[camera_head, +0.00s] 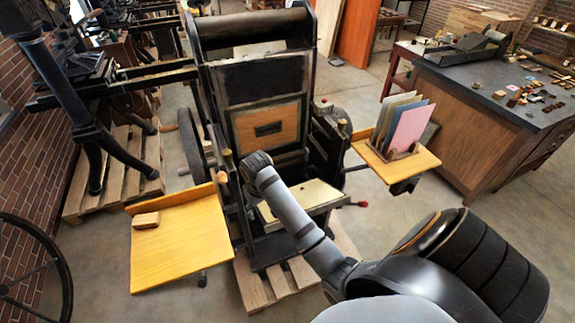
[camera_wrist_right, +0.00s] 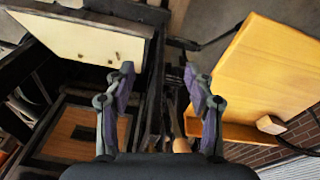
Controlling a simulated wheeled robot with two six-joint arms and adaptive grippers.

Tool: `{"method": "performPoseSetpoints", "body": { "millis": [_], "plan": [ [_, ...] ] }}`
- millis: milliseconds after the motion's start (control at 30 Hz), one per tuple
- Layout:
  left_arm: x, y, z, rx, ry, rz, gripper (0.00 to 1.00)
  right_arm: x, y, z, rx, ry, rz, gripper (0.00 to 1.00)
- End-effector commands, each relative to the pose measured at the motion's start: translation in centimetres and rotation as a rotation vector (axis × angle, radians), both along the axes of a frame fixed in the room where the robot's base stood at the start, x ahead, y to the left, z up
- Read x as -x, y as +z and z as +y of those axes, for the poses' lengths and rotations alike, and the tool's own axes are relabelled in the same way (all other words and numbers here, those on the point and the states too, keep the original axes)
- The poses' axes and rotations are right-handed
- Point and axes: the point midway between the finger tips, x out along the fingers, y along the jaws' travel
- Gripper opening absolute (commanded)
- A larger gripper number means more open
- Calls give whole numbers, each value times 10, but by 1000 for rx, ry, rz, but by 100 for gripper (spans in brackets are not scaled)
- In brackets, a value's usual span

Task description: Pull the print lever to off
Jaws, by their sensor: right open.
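The hand press stands in the middle of the head view, with its dark frame and a wood-faced panel (camera_head: 268,127). On its left side are small wooden knobs, one of them an upright handle tip (camera_head: 228,158) that looks like the print lever's. My right arm reaches in from the lower right, and its hand is just right of that knob. In the wrist view my right gripper (camera_wrist_right: 160,82) is open and empty at the tips. A wooden knob (camera_wrist_right: 182,145) shows low between the fingers, near the palm; I cannot tell whether it touches. My left gripper is out of view.
A yellow board (camera_head: 178,252) with a small wooden block (camera_head: 146,220) is left of the press. A card rack (camera_head: 398,152) stands on the right board.

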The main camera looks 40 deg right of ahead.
Motion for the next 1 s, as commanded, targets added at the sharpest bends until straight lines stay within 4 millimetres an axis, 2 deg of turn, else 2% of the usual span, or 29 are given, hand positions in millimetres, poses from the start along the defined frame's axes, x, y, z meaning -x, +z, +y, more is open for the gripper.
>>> {"method": "performPoseSetpoints", "body": {
  "millis": [100, 300, 500, 700, 1000],
  "plan": [
    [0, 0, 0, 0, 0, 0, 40, 29, -11, -1, 13, 18, -21, 54],
    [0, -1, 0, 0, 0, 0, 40, 75, -19, 0, 30, 50, -64, 54],
    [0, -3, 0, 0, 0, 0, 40, 111, -23, 2, 43, 80, -100, 54],
    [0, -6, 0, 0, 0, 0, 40, 127, -29, 3, 48, 95, -117, 54],
    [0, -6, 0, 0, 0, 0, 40, 128, -29, 3, 48, 97, -120, 53]
  ]
}}
